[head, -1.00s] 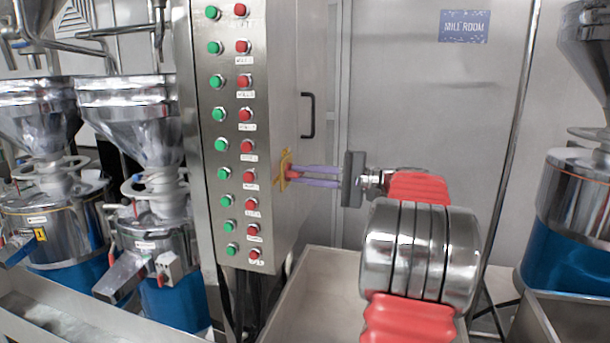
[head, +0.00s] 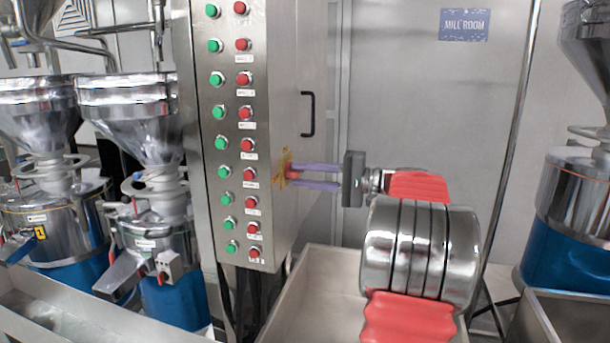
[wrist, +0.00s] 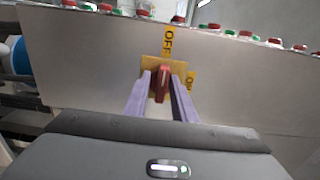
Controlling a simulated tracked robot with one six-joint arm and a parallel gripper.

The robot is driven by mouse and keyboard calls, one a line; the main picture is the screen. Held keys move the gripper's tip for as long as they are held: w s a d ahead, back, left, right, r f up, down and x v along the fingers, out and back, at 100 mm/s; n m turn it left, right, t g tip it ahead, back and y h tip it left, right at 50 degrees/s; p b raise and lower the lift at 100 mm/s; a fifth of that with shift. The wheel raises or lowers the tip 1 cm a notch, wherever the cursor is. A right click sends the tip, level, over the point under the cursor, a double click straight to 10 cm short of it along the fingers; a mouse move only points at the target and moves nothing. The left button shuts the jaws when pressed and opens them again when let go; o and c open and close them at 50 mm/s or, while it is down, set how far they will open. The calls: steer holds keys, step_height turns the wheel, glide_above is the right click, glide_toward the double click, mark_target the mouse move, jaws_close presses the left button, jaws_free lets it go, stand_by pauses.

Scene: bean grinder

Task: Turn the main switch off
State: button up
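The main switch is a red handle (wrist: 164,84) on a yellow plate (wrist: 150,68) on the side of the steel control cabinet. In the wrist view the handle stands roughly upright, in line with a yellow OFF label (wrist: 168,40) above it. A second yellow label (wrist: 190,80) at the right is partly hidden. My gripper (wrist: 163,76) has its two purple fingers on either side of the handle, with gaps showing; whether either touches it is unclear. In the head view my gripper (head: 291,175) reaches the yellow plate (head: 283,167) from the right.
The cabinet front (head: 232,125) carries rows of green and red buttons. A black door handle (head: 308,114) is on the cabinet side above my gripper. A steel trough (head: 320,290) lies below, mills (head: 150,190) stand left, and another mill (head: 575,195) stands right.

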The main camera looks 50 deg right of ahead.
steer(key=shift+o, duration=0.7)
steer(key=shift+r, duration=0.1)
steer(key=shift+s+d, duration=0.1)
steer(key=v, duration=1.3)
steer(key=shift+s, duration=0.3)
